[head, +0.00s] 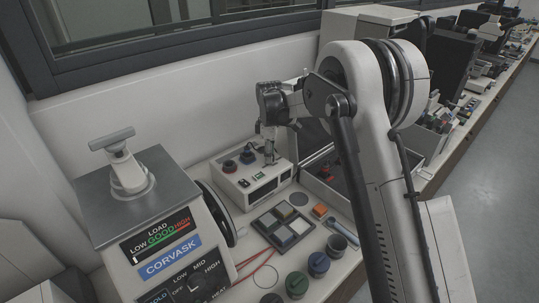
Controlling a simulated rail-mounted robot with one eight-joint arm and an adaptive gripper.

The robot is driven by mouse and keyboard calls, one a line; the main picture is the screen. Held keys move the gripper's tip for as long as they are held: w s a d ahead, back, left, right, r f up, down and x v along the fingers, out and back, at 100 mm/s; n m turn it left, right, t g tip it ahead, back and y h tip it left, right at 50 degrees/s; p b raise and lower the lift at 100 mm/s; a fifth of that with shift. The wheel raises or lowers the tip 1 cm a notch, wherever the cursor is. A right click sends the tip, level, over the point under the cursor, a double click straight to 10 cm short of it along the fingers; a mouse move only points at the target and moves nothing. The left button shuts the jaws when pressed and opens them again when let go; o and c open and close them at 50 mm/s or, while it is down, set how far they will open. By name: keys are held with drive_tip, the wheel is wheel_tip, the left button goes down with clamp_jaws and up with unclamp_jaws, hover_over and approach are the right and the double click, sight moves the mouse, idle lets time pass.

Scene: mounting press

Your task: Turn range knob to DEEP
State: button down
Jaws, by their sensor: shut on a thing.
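A white instrument box (236,194) stands on the bench near the middle of the head view. My gripper (271,159) points down at the right part of the box top, right of the blue knob. It is shut on what looks like a third knob, which the fingers hide. No DEEP mark or range label is readable, and I cannot tell the setting of the held knob.
The CORVASK press (168,243) stands at front left, with a heat dial (194,285). A sample tray (283,228), round containers (297,285) and red cables (262,264) lie in front of the box. An open grey case (325,193) is close at its right; the wall is behind.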

drive_tip(key=shift+f+m+b, duration=0.1)
drive_tip(key=shift+m+b, duration=0.2)
drive_tip(key=shift+b, duration=0.1)
drive_tip(key=shift+m+b, duration=0.6)
drive_tip(key=m+b, duration=0.2)
drive_tip(key=m, duration=0.1)
drive_tip(key=shift+m, duration=0.3)
drive_tip(key=m+b, duration=0.2)
drive_tip(key=m, duration=0.1)
drive_tip(key=shift+m+b, duration=0.75)
drive_tip(key=shift+m, duration=0.95)
drive_tip(key=c, duration=2.5)
unclamp_jaws()
drive_tip(key=o, duration=1.1)
drive_tip(key=shift+o, duration=0.2)
wheel_tip(320, 180, up, 12)
